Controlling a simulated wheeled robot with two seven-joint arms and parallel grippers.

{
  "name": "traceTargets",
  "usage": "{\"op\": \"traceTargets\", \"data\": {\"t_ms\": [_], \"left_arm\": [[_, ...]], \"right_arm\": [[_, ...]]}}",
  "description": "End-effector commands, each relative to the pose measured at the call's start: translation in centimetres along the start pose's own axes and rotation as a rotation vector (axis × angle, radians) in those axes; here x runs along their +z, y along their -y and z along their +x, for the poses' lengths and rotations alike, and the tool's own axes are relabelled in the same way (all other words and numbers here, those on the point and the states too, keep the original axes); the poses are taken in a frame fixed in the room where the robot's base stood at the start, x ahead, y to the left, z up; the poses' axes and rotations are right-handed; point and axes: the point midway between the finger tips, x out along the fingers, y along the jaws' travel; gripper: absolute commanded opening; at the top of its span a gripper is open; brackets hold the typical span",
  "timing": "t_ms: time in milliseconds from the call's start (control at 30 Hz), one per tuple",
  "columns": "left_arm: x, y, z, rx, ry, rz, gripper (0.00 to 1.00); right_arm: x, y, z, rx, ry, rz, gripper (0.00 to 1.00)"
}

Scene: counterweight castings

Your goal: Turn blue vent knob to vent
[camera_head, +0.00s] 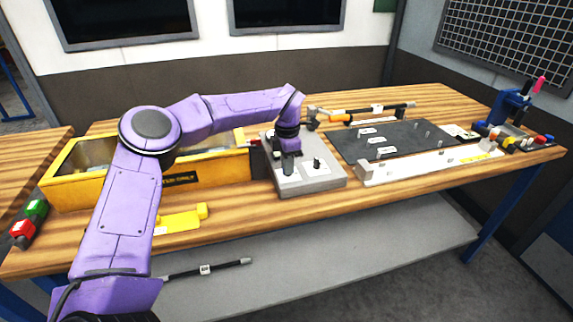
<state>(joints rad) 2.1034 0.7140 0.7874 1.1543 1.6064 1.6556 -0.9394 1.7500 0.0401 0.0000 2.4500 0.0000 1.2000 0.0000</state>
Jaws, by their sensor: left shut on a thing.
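A grey control panel box (318,184) stands on the wooden bench near the middle of the view. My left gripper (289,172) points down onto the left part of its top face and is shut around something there. The blue vent knob is hidden by the gripper, so its colour and pointer setting cannot be seen. A small black knob or switch (317,164) stands on the panel to the right of the gripper. My right gripper is out of view.
A yellow bin (217,168) stands left of the panel, under my arm. A dark mat (405,140) with pegs and a white rail (425,169) lie to its right. An orange-handled tool (362,118) lies behind. Green (37,209) and red (22,232) buttons sit far left.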

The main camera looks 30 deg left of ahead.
Motion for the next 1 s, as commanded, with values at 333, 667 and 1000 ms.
{"op": "traceTargets", "data": {"t_ms": [333, 667, 1000], "left_arm": [[0.1, 0.2, 0.5, -0.005, -0.001, -0.221, 0.0], [0.0, 0.2, 0.6, -0.005, -0.004, -0.536, 0.0], [0.0, 0.1, 0.6, -0.003, -0.003, -0.859, 0.0]], "right_arm": [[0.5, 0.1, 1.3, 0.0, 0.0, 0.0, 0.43], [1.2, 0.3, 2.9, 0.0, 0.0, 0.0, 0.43], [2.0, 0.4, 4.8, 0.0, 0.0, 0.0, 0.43]]}}
